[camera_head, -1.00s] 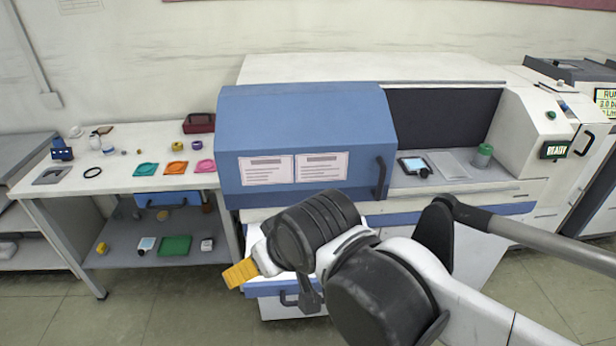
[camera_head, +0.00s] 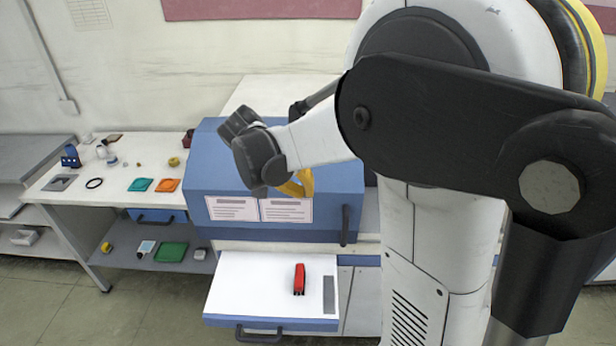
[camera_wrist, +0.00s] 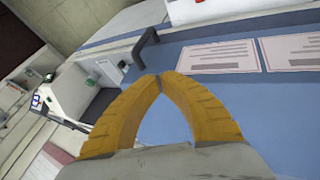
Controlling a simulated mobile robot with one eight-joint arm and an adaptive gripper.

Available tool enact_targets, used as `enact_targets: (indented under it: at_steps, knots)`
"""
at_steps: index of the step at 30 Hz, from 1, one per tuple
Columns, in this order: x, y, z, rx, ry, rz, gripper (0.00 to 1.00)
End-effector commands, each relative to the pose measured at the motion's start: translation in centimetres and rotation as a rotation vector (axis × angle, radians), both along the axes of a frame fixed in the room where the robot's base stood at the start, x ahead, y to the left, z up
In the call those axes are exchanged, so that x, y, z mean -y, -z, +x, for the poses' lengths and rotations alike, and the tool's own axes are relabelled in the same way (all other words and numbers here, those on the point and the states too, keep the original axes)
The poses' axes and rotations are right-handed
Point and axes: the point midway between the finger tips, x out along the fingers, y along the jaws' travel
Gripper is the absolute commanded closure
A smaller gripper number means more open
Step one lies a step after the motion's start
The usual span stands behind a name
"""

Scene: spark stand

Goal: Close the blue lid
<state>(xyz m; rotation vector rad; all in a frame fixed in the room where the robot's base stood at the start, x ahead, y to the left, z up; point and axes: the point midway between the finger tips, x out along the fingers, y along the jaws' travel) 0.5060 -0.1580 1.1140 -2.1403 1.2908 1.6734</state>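The blue lid (camera_head: 215,160) is a large hood with two printed sheets and a dark handle (camera_head: 345,226) at its right front. In the wrist view the blue lid (camera_wrist: 235,90) fills the right side, with its handle (camera_wrist: 145,48) beyond the fingertips. Beside the handle the dark machine bay (camera_wrist: 95,106) is uncovered. My gripper (camera_head: 303,182) has yellow fingers in front of the lid. In the wrist view my gripper (camera_wrist: 160,78) has its fingertips together with nothing between them. I cannot tell if it touches the lid. My arm hides the bay in the head view.
A pulled-out drawer (camera_head: 240,285) with a red object (camera_head: 299,279) on it juts out below the lid. A white table (camera_head: 115,180) with small items and a lower shelf stands at left. Floor is open at lower left.

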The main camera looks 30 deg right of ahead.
Motion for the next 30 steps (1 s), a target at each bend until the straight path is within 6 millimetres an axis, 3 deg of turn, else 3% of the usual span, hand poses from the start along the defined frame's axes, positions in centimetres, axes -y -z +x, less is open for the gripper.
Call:
enact_targets:
  at_steps: [5, 18, 24, 30]
  knots:
    - [1.0, 1.6, 0.1, 0.0, 0.01, -0.003, 1.0]
    - [5.8, 9.1, 0.1, 0.0, 0.007, -0.001, 1.0]
    - [7.8, 9.5, -1.7, 0.001, 0.007, -0.001, 1.0]
    - [8.4, 9.6, -2.2, -0.001, 0.004, -0.001, 1.0]
